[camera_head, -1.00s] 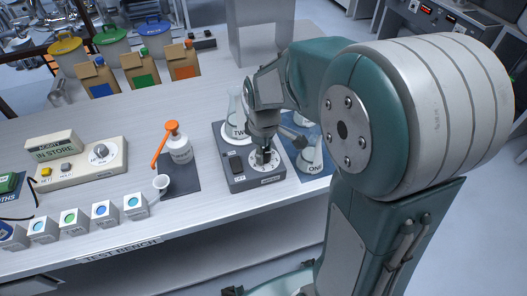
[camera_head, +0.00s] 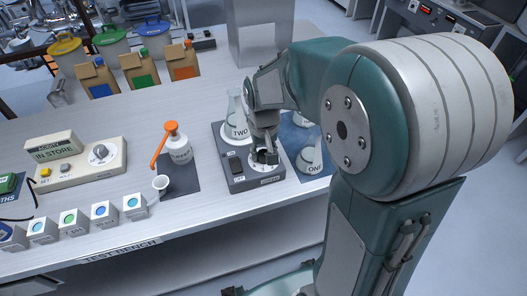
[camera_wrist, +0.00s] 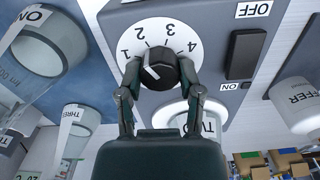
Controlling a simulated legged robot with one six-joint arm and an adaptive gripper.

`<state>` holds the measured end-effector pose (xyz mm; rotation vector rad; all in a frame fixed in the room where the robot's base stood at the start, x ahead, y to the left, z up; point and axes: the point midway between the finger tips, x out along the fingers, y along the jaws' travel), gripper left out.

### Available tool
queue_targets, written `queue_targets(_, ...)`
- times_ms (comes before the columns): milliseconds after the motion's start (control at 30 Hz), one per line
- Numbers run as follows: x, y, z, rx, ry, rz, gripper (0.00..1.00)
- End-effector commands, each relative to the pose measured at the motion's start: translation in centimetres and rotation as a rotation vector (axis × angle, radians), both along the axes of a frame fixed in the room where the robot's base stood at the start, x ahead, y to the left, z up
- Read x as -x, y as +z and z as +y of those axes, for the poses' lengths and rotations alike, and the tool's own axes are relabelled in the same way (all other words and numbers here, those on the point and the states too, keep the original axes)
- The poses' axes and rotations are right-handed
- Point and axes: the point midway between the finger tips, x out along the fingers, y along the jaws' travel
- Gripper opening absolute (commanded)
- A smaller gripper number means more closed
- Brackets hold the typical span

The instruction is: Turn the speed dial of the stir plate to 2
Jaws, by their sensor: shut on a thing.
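The stir plate (camera_head: 229,178) is a dark grey box near the front edge of the bench. Its speed dial is a black knob (camera_wrist: 158,66) on a white disc (camera_wrist: 166,29) marked 1 to 4, seen upside down in the wrist view. My gripper (camera_wrist: 160,70) has one finger on each side of the knob and is shut on it. A white pointer line shows on the knob, but I cannot tell for sure which number it is set to. In the head view my gripper (camera_head: 264,154) covers most of the dial.
A black rocker switch (camera_wrist: 245,54) sits beside the dial, between OFF and ON labels. Flask TWO (camera_head: 238,128) stands on the plate's back part. Flask ONE (camera_head: 311,160) stands on a blue mat to the right. An orange-topped bottle (camera_head: 177,148) is to the left.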

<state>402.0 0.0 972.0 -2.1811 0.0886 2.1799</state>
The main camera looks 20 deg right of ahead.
Motion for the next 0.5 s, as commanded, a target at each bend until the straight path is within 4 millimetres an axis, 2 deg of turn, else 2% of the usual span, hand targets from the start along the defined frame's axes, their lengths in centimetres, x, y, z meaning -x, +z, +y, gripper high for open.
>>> queue_targets(200,0.12,-0.14,0.05,-0.001,-0.083,0.005,0.0)
queue_targets(500,0.14,-0.15,0.06,-0.001,-0.118,0.006,0.0)
